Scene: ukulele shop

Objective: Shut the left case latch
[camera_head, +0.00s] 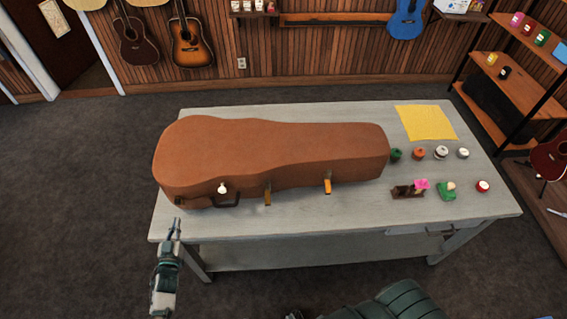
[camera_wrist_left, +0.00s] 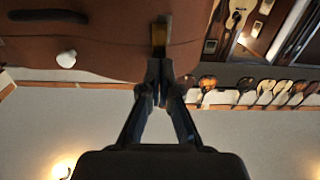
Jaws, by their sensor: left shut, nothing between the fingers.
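The brown instrument case (camera_head: 275,150) lies closed-lidded on the pale table (camera_head: 345,225). Its front side carries a black handle (camera_head: 228,202), a pale round knob (camera_head: 222,188) and brass latches. The left latch (camera_head: 179,200) is small at the case's left end. The middle latch (camera_head: 267,196) and right latch (camera_head: 327,185) stick out from the front. My left gripper (camera_head: 174,227) is shut and empty, just in front of the left latch. In the left wrist view, the fingertips (camera_wrist_left: 160,66) overlap the end of the brass latch (camera_wrist_left: 160,36); I cannot tell whether they touch. My right gripper is not in view.
Small jars (camera_head: 441,152), a yellow cloth (camera_head: 426,122) and small items (camera_head: 447,191) occupy the table's right side. The table's front strip is bare. A wooden shelf (camera_head: 520,85) stands at the right. Open floor (camera_head: 90,200) lies left of the table.

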